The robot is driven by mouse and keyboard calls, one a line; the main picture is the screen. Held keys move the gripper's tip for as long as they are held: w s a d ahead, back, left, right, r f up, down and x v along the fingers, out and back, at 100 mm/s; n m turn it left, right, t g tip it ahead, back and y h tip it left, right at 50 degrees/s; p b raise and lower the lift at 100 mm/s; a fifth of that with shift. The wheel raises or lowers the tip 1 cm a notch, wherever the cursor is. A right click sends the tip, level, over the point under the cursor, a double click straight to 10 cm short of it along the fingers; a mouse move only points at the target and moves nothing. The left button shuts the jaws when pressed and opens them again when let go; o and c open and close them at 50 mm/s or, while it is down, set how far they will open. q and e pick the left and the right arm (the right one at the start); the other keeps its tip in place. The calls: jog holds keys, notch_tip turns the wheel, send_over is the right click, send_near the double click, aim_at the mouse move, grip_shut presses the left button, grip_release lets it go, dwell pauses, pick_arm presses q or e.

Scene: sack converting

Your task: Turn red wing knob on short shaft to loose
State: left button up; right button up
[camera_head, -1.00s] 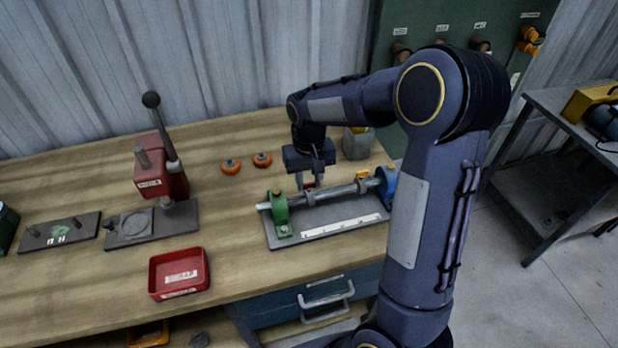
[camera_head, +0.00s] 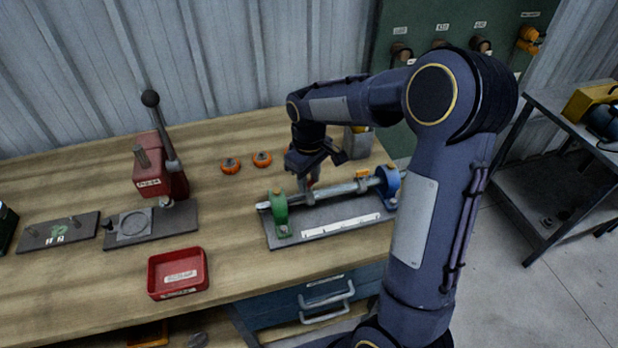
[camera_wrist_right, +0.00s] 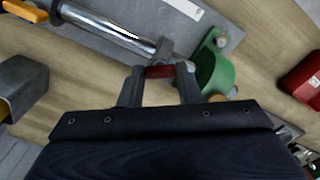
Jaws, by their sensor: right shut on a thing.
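The short shaft (camera_head: 328,192) is a metal rod held in a green bracket (camera_head: 280,208) on the left and a blue bracket (camera_head: 388,184) on the right, over a grey base plate. My right gripper (camera_head: 308,186) is at the shaft beside the green bracket. In the right wrist view my right gripper (camera_wrist_right: 160,80) is shut on the red wing knob (camera_wrist_right: 160,71), with one finger at each end of it. Most of the knob is hidden in the head view. My left gripper is not in view.
Orange knobs (camera_head: 231,166) lie behind on the bench. A red press (camera_head: 160,175) stands at the left, with a red tray (camera_head: 178,273) in front. A grey container (camera_head: 358,143) stands behind the shaft. Bench between tray and base plate is clear.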

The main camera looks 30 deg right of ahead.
aim_at(309, 182)
jog(key=n, duration=0.5)
jog(key=shift+n, duration=0.3)
jog(key=n, duration=0.5)
jog(key=shift+n+p, duration=0.3)
jog(key=shift+p, duration=0.1)
jog(key=o, duration=1)
jog(key=shift+r+b, duration=0.4)
jog(key=shift+r, duration=3.55)
